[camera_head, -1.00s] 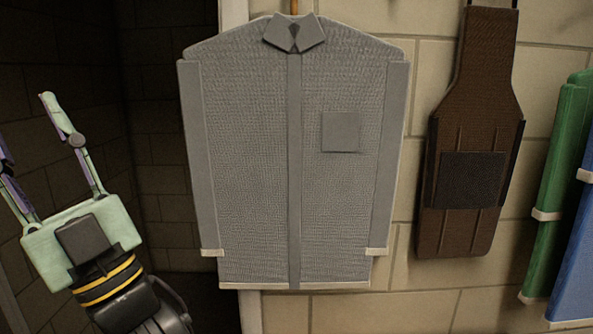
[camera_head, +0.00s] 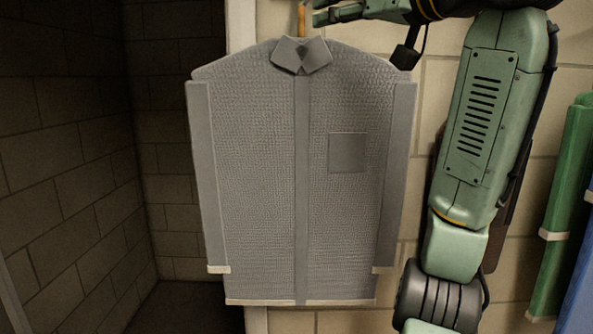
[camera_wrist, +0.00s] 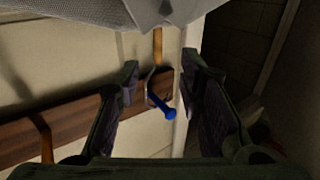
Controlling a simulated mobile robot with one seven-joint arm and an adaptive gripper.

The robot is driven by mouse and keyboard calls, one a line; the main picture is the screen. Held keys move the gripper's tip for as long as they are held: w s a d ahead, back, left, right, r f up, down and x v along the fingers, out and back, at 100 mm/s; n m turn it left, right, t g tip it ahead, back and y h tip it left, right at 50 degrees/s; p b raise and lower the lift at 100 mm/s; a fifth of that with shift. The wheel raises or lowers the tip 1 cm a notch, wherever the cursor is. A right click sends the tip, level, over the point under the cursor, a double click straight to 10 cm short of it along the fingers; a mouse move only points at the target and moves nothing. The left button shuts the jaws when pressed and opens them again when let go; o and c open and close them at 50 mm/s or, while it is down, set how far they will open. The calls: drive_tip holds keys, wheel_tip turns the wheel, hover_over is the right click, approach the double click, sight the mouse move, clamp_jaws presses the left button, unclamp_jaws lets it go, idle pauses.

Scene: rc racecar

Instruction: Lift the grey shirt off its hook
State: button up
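The grey shirt (camera_head: 250,180) hangs flat against the wall in the head view, collar up. Its tan hanger stem (camera_head: 302,18) rises above the collar. My gripper (camera_head: 312,12) is at the top edge of the head view, beside this stem. In the wrist view the shirt (camera_wrist: 110,15) fills the top. There my gripper (camera_wrist: 160,72) has its fingers apart, with the hanger stem (camera_wrist: 158,45) and a blue-tipped hook (camera_wrist: 165,110) showing between them. I cannot tell whether either finger touches the stem.
A brown wooden rail (camera_wrist: 75,125) runs along the wall in the wrist view. My arm crosses the right of the head view, largely hiding a brown garment (camera_head: 503,235). Green (camera_head: 568,170) and blue (camera_head: 580,275) garments hang further right. A dark recess opens on the left.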

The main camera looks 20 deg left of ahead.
sight(304, 20)
drive_tip(key=p+x, duration=0.2)
drive_tip(key=x, duration=0.3)
drive_tip(key=shift+w+a+r, duration=0.1)
drive_tip(key=shift+w+a, duration=0.15)
drive_tip(key=shift+a, duration=0.05)
drive_tip(key=p+x, duration=0.2)
drive_tip(key=x, duration=0.2)
drive_tip(key=shift+w+r+p, duration=0.15)
drive_tip(key=shift+p, duration=0.15)
drive_tip(key=shift+w+a, duration=0.2)
drive_tip(key=shift+a, duration=0.05)
drive_tip(key=shift+c, duration=0.5)
clamp_jaws()
